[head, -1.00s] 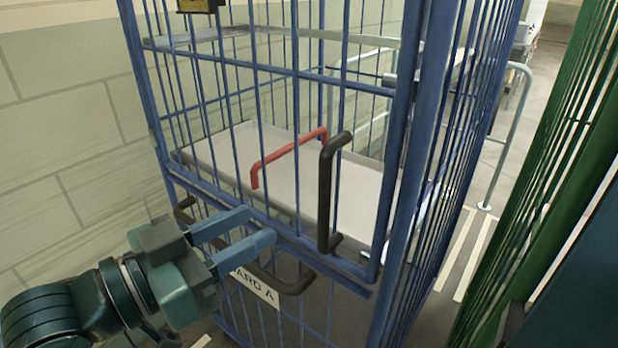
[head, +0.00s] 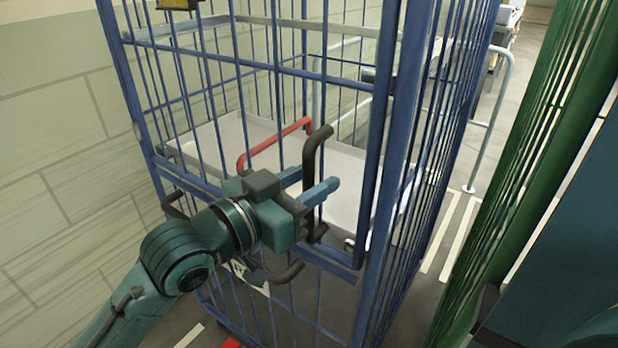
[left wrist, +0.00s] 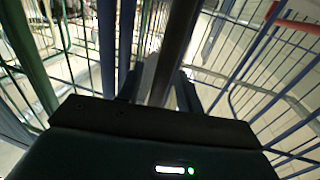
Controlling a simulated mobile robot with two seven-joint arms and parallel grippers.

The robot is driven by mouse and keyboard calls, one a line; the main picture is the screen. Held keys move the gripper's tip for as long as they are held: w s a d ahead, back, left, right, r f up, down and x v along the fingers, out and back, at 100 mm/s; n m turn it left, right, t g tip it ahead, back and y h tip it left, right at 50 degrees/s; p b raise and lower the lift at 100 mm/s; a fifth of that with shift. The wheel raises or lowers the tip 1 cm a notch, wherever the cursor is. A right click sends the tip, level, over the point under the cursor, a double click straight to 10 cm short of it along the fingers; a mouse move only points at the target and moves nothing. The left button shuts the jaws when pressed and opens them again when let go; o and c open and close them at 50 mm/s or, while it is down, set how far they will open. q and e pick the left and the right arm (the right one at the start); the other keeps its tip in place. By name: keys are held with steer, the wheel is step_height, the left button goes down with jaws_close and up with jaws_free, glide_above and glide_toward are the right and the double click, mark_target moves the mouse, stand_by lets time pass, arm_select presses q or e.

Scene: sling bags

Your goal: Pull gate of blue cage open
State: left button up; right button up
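The blue cage (head: 383,185) stands ahead with its barred front gate (head: 225,62) facing me; the gate looks closed. An upright black handle (head: 310,155) is on the right side of the gate. My left gripper (head: 313,188) is at this handle, with one finger on each side of its lower half. In the left wrist view the dark handle bar (left wrist: 172,55) runs between the two fingers, and some gap seems to show beside it. Whether a finger touches it is unclear. My right gripper is not in view.
A red handle (head: 275,143) shows behind the gate bars, above a pale shelf (head: 345,180). A curved black handle (head: 288,273) is on the lower front, partly hidden by my left arm. A green cage (head: 560,150) stands close on the right. A block wall (head: 60,130) is on the left.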

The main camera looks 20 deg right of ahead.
arm_select(q)
steer(key=shift+c, duration=0.2)
jaws_close()
steer(key=shift+s+a, duration=0.1)
stand_by(0.5)
